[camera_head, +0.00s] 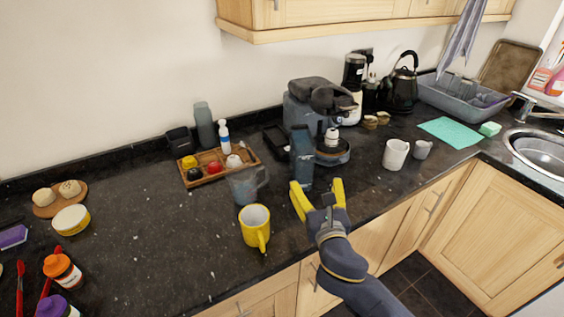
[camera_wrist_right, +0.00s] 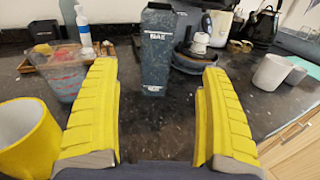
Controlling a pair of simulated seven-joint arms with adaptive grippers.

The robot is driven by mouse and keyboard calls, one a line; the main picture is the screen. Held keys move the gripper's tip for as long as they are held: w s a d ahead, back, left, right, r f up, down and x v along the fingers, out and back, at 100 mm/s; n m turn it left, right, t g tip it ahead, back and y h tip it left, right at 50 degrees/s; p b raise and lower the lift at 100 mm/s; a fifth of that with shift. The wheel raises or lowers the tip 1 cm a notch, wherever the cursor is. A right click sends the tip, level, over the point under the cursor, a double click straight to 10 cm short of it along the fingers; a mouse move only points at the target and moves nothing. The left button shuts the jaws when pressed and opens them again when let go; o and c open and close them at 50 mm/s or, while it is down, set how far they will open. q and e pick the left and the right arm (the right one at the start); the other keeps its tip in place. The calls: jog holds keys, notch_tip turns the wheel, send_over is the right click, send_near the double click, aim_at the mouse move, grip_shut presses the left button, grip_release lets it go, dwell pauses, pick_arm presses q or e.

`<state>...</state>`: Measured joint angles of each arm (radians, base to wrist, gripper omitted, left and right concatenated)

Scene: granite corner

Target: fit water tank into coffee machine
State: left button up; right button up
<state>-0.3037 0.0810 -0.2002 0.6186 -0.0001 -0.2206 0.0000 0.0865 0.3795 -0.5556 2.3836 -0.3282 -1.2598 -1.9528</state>
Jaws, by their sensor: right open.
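The water tank (camera_head: 301,158), a tall dark blue-grey box, stands upright on the dark counter in front of the coffee machine (camera_head: 308,100). In the right wrist view the tank (camera_wrist_right: 157,50) shows "MAX" lettering and stands beyond and between the fingers. My right gripper (camera_head: 317,188) has yellow fingers, is open and empty, and faces the tank from the counter's front side. The same gripper (camera_wrist_right: 160,110) shows wide apart in the wrist view. The coffee machine's lower part is partly hidden by the tank. My left gripper is not in view.
A clear jug (camera_head: 247,186) and a yellow mug (camera_head: 256,228) stand close left of the gripper. A wooden tray (camera_head: 194,181) with small items lies behind. A white mug (camera_head: 396,154) and a small grey cup (camera_head: 422,150) stand right. The counter between gripper and tank is clear.

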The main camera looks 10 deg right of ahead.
aim_at(306, 161)
jog(key=w, duration=1.1)
jog(key=shift+w+d+r, duration=0.1)
jog(key=shift+d+r, duration=0.05)
jog(key=shift+r, duration=0.15)
jog(key=w, duration=0.6)
jog(key=shift+d, duration=0.25)
jog(key=shift+c, duration=0.3)
jog(key=c, duration=1.5)
jog(key=shift+r, duration=0.2)
jog(key=shift+c, duration=0.6)
jog(key=shift+r, duration=0.1)
